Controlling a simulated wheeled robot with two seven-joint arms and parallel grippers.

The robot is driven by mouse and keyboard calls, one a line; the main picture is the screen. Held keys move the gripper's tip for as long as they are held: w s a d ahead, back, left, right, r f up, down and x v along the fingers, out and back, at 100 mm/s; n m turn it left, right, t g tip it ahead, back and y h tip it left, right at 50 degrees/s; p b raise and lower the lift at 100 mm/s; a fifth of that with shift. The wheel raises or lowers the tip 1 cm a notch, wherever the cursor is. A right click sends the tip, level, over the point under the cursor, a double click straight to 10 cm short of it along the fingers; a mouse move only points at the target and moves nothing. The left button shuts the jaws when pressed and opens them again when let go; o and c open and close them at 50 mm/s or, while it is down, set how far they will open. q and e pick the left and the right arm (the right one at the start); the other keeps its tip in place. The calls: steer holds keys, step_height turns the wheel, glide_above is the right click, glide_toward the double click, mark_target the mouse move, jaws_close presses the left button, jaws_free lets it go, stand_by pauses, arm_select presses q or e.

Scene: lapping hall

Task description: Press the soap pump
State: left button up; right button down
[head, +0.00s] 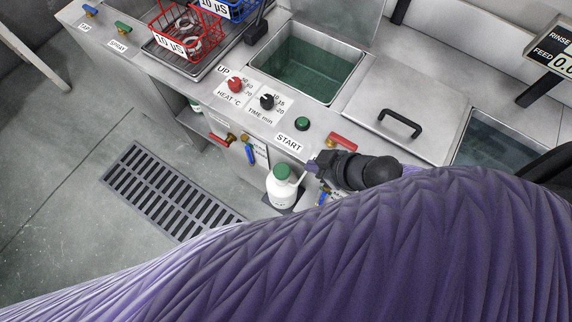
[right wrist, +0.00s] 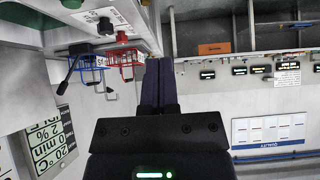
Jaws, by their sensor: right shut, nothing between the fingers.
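A white bottle with a green top (head: 283,188), which looks like the soap pump, stands below the front edge of the steel counter. Its label is too small to read. My right gripper (head: 312,165) is shut and empty. In the head view its dark fingertips are just up and right of the bottle's green top, apart from it as far as I can tell. The shut fingers also show in the right wrist view (right wrist: 158,82), where the bottle does not appear. My purple-sleeved arm covers the lower part of the head view. My left gripper is not in view.
The counter front carries a green START button (head: 302,123), a red knob (head: 235,84), a black knob (head: 267,101) and a red handle (head: 342,141). Valve handles (head: 249,152) project near the bottle. A floor grate (head: 165,190) lies left. A red basket (head: 187,30) stands on the counter.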

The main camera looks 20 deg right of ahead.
steer(key=b, duration=0.5)
glide_above(278, 167)
steer(key=s+d, duration=0.1)
steer(key=s, duration=0.1)
steer(key=f, duration=0.7)
steer(key=shift+w+d+f, duration=0.1)
steer(key=shift+d+f, duration=0.1)
steer(key=shift+f, duration=0.1)
step_height(278, 167, down, 3)
steer(key=shift+r+b, duration=0.2)
steer(key=shift+b, duration=0.2)
steer(key=shift+f, duration=0.4)
